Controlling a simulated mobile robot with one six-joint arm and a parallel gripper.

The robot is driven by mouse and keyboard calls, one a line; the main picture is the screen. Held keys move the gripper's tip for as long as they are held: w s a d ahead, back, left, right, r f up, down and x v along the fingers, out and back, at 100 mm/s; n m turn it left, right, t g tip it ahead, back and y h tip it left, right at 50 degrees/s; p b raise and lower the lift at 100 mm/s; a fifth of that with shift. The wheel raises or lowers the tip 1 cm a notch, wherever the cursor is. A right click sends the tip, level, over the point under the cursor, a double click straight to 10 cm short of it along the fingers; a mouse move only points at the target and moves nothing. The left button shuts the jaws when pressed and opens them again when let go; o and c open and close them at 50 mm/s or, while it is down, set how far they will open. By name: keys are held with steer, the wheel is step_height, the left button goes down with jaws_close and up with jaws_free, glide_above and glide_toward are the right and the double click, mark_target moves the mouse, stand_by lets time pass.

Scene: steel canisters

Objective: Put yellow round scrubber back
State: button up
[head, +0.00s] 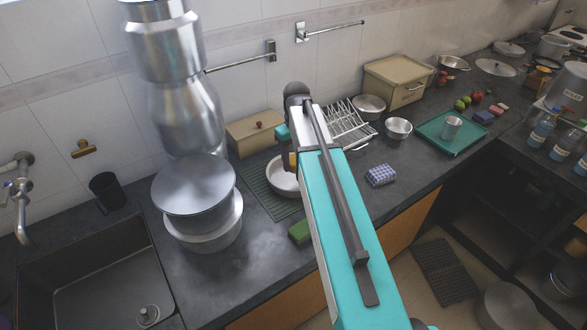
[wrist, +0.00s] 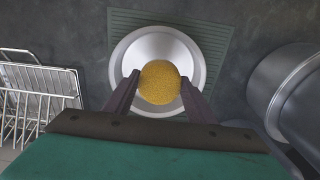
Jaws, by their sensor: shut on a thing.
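The yellow round scrubber (wrist: 160,82) is between the two dark fingers of my gripper (wrist: 160,88) in the wrist view. The fingers are shut on its sides. Behind it in that view is a round metal bowl (wrist: 118,60) on a green ribbed mat (wrist: 222,34). The scrubber appears over the middle of the bowl; I cannot tell the height between them. In the head view my teal arm reaches over the counter and hides most of the gripper and the scrubber. Part of the bowl (head: 281,178) and the mat (head: 262,187) show left of the arm.
Large stacked steel pots (head: 195,190) stand left of the bowl, beside the sink (head: 115,290). A wire dish rack (head: 350,127) stands to the right. A beige box (head: 252,134) is behind. A green sponge (head: 300,232) and a checked cloth (head: 380,175) lie near the front edge.

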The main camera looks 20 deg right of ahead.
steer(key=s+a+r+n+b, duration=0.1)
steer(key=a+r+n+b, duration=0.2)
steer(key=a, duration=1.1)
steer(key=shift+r+n, duration=0.3)
steer(key=shift+r, duration=0.4)
steer(key=shift+s+d, duration=0.1)
steer(key=shift+s, duration=0.05)
